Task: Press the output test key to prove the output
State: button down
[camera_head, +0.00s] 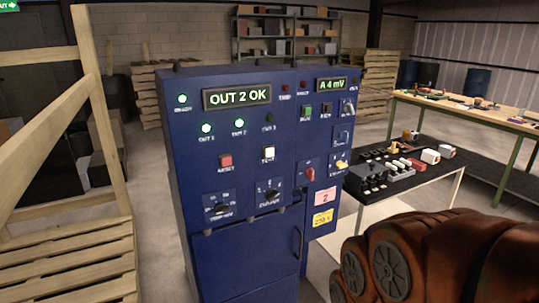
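A blue control cabinet (195,250) stands in the middle of the head view. A pale yellow lit key (268,154) sits mid-panel, with a small label that seems to read "TEST". A red key (225,161) is to its left. The power lamp (182,99) and two output lamps (206,128) (239,123) glow green; a third output lamp (269,119) is dark. Two rotary selectors (222,208) (271,196) are below. My arm shows at the lower right; my gripper is not in view.
The cabinet's right section has a display (331,85) reading "A 4 mV", a green key (307,112) and a red switch (310,174). A black table (430,183) with small parts stands to the right. A wooden frame (95,120) is close on the left.

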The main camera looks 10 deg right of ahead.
aim_at(268, 153)
jog(key=u, duration=3.3)
jog(key=k, duration=0.7)
jog(key=z, duration=1.1)
